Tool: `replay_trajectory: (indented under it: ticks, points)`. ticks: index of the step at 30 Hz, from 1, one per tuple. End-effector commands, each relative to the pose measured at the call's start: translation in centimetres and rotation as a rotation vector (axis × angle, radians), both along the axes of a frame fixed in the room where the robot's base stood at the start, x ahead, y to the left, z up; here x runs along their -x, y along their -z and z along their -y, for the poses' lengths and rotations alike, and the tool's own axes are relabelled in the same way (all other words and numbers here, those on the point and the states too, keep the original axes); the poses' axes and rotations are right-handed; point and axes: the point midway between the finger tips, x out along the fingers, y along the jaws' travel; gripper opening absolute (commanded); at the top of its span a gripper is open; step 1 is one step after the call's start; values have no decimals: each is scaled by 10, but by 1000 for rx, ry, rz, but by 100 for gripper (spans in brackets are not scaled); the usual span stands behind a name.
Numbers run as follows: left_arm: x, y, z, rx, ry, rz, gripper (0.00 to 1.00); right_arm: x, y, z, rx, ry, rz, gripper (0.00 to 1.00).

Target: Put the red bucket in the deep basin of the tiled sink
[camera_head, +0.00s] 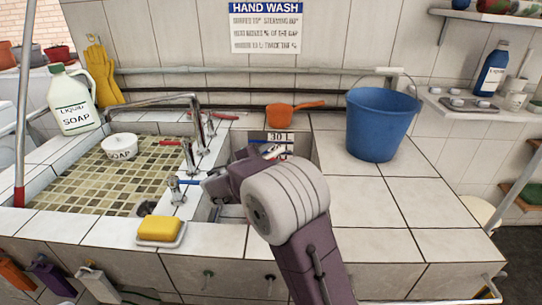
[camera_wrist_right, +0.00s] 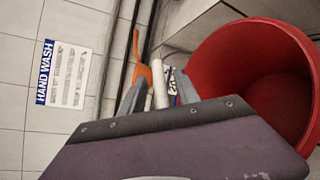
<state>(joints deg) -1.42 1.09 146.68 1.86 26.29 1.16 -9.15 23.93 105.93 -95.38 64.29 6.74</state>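The red bucket (camera_wrist_right: 232,52) fills the right side of the right wrist view, its round mouth facing the camera. In the head view it does not show, and my right arm covers much of the deep basin (camera_head: 302,148). I cannot tell whether the bucket stands in the basin. My right gripper (camera_wrist_right: 160,95) has its two grey fingers apart, close beside the bucket's rim. White rod-like pieces show between or behind the fingers; I cannot tell if they are gripped. In the head view the right gripper (camera_head: 238,172) is over the basin's left side. My left gripper is out of view.
A blue bucket (camera_head: 378,128) stands on the tiled top right of the basin. An orange ladle (camera_head: 290,110) lies behind it. Taps (camera_head: 190,155) line its left edge, beside the shallow basin (camera_head: 105,178). A yellow sponge (camera_head: 158,228) lies in front. Tiles at right front are clear.

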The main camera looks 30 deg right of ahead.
Motion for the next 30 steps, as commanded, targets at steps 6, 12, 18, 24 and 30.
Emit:
replay_trajectory:
  ticks: [6, 12, 18, 24, 30]
  points:
    - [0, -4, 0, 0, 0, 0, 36, 2, -4, -5, 0, -2, 0, 38]
    - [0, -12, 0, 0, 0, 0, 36, 27, -16, -46, -1, -7, 1, 38]
    - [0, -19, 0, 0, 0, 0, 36, 52, -25, -83, 0, -5, 0, 38]
    - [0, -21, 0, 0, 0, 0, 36, 63, -28, -99, -1, -1, 0, 38]
    - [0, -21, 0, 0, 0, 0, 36, 63, -27, -99, 0, 0, 0, 38]
